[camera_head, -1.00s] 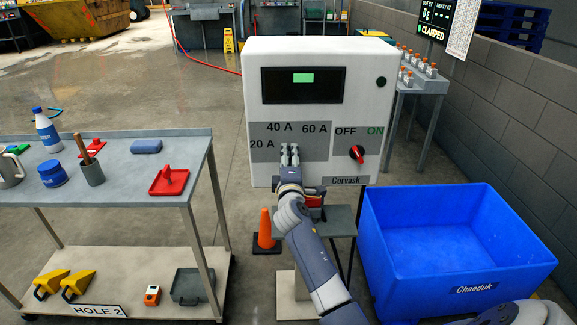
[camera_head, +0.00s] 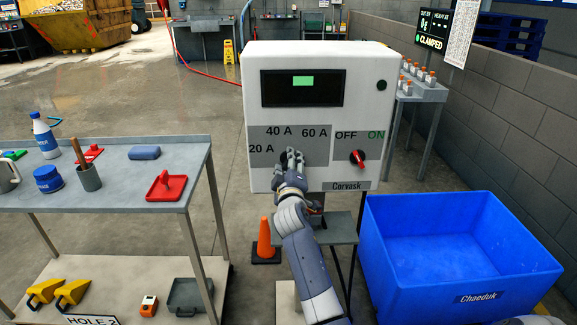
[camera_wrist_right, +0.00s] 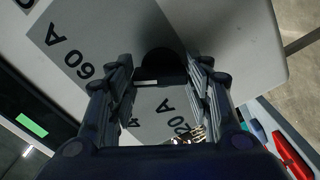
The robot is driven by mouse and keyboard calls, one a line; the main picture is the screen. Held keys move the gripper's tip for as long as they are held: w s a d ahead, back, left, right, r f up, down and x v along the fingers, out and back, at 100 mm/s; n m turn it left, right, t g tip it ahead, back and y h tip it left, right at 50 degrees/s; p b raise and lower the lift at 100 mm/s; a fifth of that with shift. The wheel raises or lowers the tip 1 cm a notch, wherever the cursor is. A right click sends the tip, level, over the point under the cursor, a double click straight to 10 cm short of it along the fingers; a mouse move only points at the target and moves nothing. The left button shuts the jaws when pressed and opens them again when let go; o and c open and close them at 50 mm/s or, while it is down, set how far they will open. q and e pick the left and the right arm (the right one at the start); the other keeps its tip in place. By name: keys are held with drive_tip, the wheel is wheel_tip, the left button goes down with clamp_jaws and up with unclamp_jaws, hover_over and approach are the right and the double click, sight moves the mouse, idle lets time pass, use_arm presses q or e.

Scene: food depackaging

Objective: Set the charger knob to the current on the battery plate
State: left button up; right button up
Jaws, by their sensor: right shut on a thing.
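The charger (camera_head: 355,95) is a white box with a lit green screen patch and a grey dial panel (camera_head: 318,132) marked 20 A, 40 A and 60 A. My right gripper (camera_head: 291,156) is at the panel, below the 40 A and 60 A labels. In the right wrist view, the black charger knob (camera_wrist_right: 163,62) sits between the fingertips of my right gripper (camera_wrist_right: 160,78), which is shut on it. A pale strip shows at the knob's edge; I cannot tell which mark it points to. I cannot make out a battery plate. My left gripper is out of view.
A red switch (camera_head: 357,158) sits between OFF and ON. A blue bin (camera_head: 430,215) stands at the right. A grey table (camera_head: 120,185) with a red tool (camera_head: 166,186) and bottles is at the left. An orange cone (camera_head: 265,240) stands below the charger.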

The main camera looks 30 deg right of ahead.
drive_tip(key=shift+f, duration=0.1)
drive_tip(key=o, duration=1)
drive_tip(key=shift+o, duration=0.2)
drive_tip(key=v, duration=1.2)
